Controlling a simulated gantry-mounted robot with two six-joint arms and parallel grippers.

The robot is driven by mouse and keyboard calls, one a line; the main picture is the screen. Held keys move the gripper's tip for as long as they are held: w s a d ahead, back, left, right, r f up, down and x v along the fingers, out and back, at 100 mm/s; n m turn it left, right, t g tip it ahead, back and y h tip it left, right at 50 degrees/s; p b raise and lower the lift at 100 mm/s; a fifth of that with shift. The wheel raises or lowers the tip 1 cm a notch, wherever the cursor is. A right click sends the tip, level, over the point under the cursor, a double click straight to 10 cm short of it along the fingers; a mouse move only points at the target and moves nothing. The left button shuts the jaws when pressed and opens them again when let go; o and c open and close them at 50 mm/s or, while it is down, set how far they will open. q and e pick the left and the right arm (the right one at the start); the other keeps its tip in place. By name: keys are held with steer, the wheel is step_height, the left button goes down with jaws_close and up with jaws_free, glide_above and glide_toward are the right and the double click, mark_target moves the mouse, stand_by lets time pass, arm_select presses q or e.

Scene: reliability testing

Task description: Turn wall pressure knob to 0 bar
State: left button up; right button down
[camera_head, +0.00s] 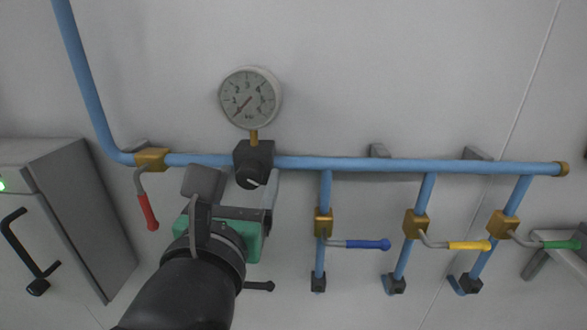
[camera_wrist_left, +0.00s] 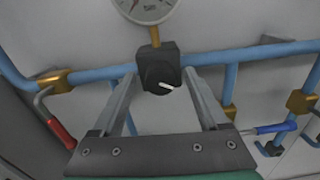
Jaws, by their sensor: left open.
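The black pressure knob (camera_head: 251,176) sits on a dark block on the blue pipe, below the round gauge (camera_head: 250,97). It also shows in the left wrist view (camera_wrist_left: 158,76), its white mark pointing to the lower right. The gauge's red needle points to the lower left, at the low end of the scale; the exact reading is too small to tell. My left gripper (camera_wrist_left: 161,80) is open, its two fingers on either side of the knob in that view, with gaps showing. In the head view the left gripper (camera_head: 245,188) is just below the knob, one finger largely hidden. My right gripper is not in view.
A red-handled valve (camera_head: 150,210) hangs left of the knob. Blue (camera_head: 366,244), yellow (camera_head: 468,245) and green (camera_head: 560,244) valve handles are on the right. A grey cabinet (camera_head: 80,215) stands at the left. The wall above the pipe right of the gauge is clear.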

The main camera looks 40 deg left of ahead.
arm_select(q)
steer(key=shift+w+a, duration=0.1)
steer(key=shift+w, duration=0.05)
jaws_close()
stand_by(0.4)
